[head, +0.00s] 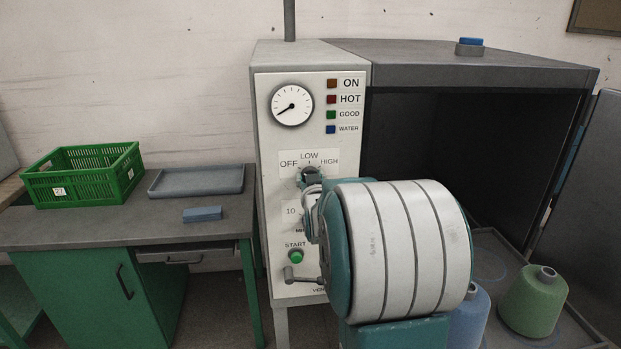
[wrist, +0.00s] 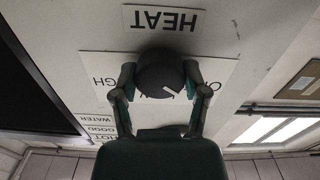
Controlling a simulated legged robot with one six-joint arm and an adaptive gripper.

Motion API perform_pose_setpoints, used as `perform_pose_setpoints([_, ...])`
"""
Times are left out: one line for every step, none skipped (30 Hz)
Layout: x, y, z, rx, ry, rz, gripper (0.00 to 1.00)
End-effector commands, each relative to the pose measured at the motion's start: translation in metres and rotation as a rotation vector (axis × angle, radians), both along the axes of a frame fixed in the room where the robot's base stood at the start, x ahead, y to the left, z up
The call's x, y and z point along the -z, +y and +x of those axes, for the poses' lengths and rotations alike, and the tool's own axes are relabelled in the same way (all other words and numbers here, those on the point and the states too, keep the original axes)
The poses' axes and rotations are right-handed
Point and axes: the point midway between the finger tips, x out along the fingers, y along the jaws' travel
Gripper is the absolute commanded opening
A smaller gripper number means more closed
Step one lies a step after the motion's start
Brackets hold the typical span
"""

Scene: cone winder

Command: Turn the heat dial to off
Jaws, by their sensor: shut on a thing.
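The heat dial (wrist: 160,72) is a dark round knob with a white pointer mark, on a white plate marked OFF, LOW and HIGH. The wrist view shows it upside down, with a HEAT label (wrist: 163,19) above it. The pointer mark slants down and right in that view, between LOW and OFF. My gripper (wrist: 160,82) has one finger on each side of the dial and is shut on it. In the head view my gripper (head: 311,179) is at the panel just under LOW, and the arm hides the panel's lower right.
The control panel (head: 268,150) has a gauge (head: 292,105), indicator lights, a green START button (head: 296,256) and a lever. Yarn cones (head: 533,302) stand at right. A bench at left holds a green crate (head: 88,172), a grey tray (head: 197,181) and a blue block (head: 202,214).

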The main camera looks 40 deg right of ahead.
Motion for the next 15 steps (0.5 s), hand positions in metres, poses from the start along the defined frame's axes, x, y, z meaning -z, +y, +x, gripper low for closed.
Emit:
perform_pose_setpoints([0.0004,0.0005,0.0004,-0.001,0.013,-0.019,0.11])
perform_pose_setpoints([0.0004,0.0006,0.0005,-0.002,0.02,-0.03,0.11])
perform_pose_setpoints([0.0004,0.0005,0.0006,-0.002,0.029,-0.045,0.11])
perform_pose_setpoints([0.0003,0.0006,0.0006,-0.002,0.035,-0.054,0.11])
perform_pose_setpoints([0.0003,0.0006,0.0006,-0.002,0.04,-0.062,0.11])
perform_pose_setpoints([0.0003,0.0006,0.0006,-0.002,0.046,-0.073,0.11])
perform_pose_setpoints([0.0003,0.0007,0.0007,-0.002,0.05,-0.079,0.11])
perform_pose_setpoints([0.0003,0.0007,0.0007,-0.002,0.053,-0.085,0.11])
perform_pose_setpoints([0.0003,0.0007,0.0007,-0.002,0.057,-0.091,0.11])
perform_pose_setpoints([0.0003,0.0008,0.0007,-0.002,0.06,-0.095,0.11])
perform_pose_setpoints([0.0003,0.0008,0.0007,-0.002,0.062,-0.098,0.11])
perform_pose_setpoints([0.0003,0.0008,0.0007,-0.002,0.064,-0.102,0.11])
perform_pose_setpoints([0.0002,0.0008,0.0007,-0.002,0.064,-0.104,0.11])
perform_pose_setpoints([0.0002,0.0008,0.0007,-0.002,0.065,-0.106,0.11])
perform_pose_setpoints([0.0002,0.0009,0.0008,-0.002,0.066,-0.106,0.11])
